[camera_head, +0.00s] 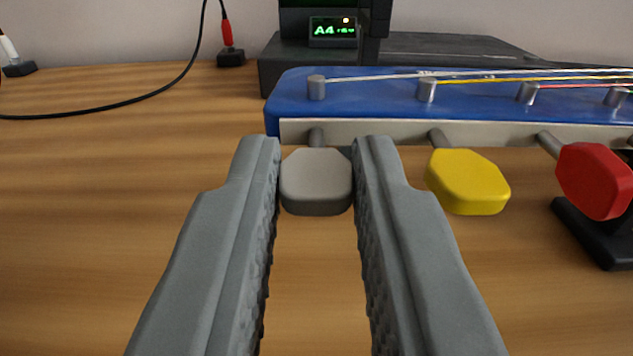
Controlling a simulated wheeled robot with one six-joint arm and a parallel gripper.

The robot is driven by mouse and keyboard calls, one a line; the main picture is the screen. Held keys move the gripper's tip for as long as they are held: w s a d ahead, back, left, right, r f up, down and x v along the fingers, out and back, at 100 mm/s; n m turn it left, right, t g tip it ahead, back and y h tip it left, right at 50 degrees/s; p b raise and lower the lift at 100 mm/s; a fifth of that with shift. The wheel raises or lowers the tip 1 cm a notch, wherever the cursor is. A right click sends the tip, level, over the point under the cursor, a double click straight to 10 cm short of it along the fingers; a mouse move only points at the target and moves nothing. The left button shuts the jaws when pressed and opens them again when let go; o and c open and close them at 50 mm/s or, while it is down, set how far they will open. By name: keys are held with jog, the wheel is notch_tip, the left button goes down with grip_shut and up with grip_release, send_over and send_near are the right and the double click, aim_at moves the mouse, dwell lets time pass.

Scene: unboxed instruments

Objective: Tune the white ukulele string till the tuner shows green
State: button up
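The white string (380,76) runs right from a metal post (316,88) on the blue headstock (385,100). Its light grey tuning peg (316,182) sticks out toward me below that post. My gripper (316,165) has one finger along each side of this peg, with no clear gap showing; it looks shut on the peg. The peg's broad face looks roughly level. The tuner screen (333,30) behind the headstock reads A4 in green, with smaller green characters too small to read.
A yellow peg (467,182) and a red peg (594,182) stand to the right of my right finger. A black support (598,236) stands under the red one. A black cable with a red plug (226,34) lies at the back left. The wooden table (110,200) is clear at left.

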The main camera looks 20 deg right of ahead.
jog(key=shift+m, duration=0.3)
grip_shut()
jog(key=m, duration=0.2)
jog(key=shift+m, duration=0.4)
jog(key=m, duration=0.9)
jog(key=shift+m, duration=1.9)
jog(key=o, duration=0.6)
grip_release()
jog(key=shift+d, duration=0.1)
jog(key=shift+c, duration=0.2)
jog(key=shift+s, duration=0.15)
